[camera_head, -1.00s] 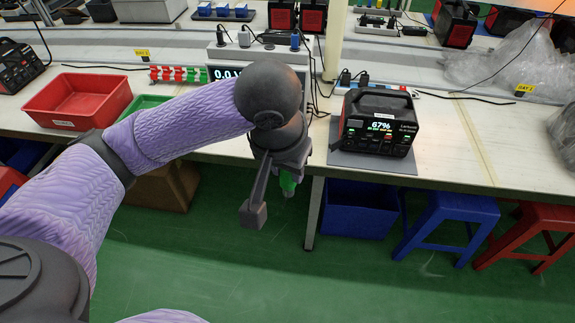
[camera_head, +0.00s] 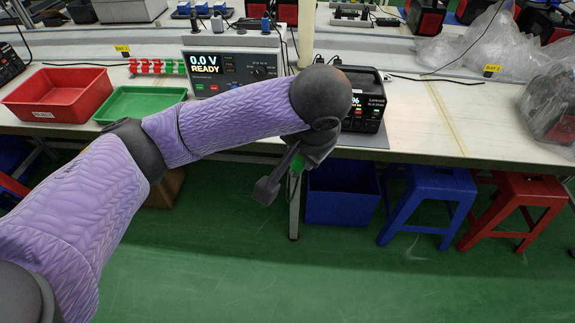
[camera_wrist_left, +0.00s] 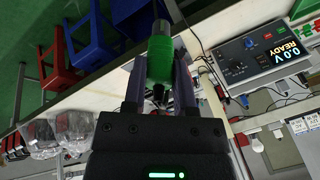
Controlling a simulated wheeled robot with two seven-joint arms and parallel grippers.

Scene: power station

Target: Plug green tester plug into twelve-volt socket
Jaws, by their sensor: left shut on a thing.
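My left gripper (camera_wrist_left: 160,88) is shut on the green tester plug (camera_wrist_left: 160,58), which sits between its two fingers with its tip pointing away from the wrist. In the head view a bit of the green plug (camera_head: 298,162) shows beside the gripper (camera_head: 292,168), just off the table's front edge. The black power station (camera_head: 368,112) stands on a grey mat on the table, partly hidden by my left wrist. Its twelve-volt socket cannot be made out. My right gripper is not in view.
A tester box (camera_head: 228,72) reads "0.0 V READY". A red tray (camera_head: 58,95) and a green tray (camera_head: 140,103) stand left of it. Blue (camera_head: 430,190) and red (camera_head: 515,190) stools and a blue bin (camera_head: 342,195) are below the table. Clear plastic bags lie at right.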

